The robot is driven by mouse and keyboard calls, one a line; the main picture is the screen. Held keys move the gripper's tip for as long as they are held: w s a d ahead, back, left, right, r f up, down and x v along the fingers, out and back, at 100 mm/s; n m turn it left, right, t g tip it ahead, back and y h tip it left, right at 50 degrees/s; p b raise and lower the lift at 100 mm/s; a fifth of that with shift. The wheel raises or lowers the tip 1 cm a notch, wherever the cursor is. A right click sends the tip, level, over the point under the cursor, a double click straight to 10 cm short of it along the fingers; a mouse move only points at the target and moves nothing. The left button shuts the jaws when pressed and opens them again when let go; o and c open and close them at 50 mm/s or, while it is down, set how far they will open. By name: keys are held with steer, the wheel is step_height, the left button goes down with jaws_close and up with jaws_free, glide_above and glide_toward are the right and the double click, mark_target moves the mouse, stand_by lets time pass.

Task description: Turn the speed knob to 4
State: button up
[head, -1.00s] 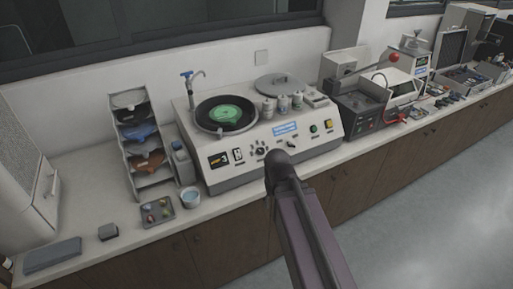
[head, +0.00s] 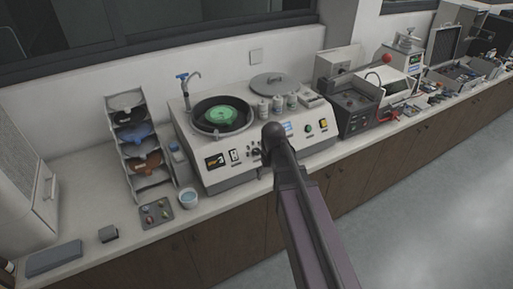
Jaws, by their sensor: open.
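The grinder-polisher (head: 217,158) stands on the counter, a pale machine with a green-centred disc in a round black bowl. Its sloped front panel carries a display (head: 215,162), a rocker switch (head: 234,156), a dark round speed knob (head: 254,153) and coloured buttons. My arm's dark end crosses the panel just right of the knob and partly covers that area. The knob's pointer and scale are too small to read. My gripper is hidden behind the arm's end, so I cannot see whether it touches the knob.
A rack of discs (head: 142,150), a small tray (head: 156,212) and a blue-white cup (head: 188,198) are at the left. A dark-fronted machine (head: 356,105) stands close on the right.

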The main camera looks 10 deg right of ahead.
step_height(320, 180, up, 8)
steer(key=n+y+p, duration=0.1)
steer(key=n+p, duration=0.1)
steer(key=p, duration=0.4)
glide_above(257, 151)
steer(key=d, duration=0.2)
steer(key=shift+w+d+f, duration=0.15)
steer(key=shift+w+f, duration=0.05)
steer(key=shift+w, duration=0.05)
steer(key=shift+f, duration=0.15)
steer(key=f+b, duration=0.4)
steer(key=a+f+b, duration=0.1)
steer(key=f+b, duration=0.4)
steer(key=a+f+b, duration=0.1)
steer(key=f+b, duration=0.3)
steer(key=shift+s+f, duration=0.15)
steer(key=shift+s, duration=0.1)
jaws_close()
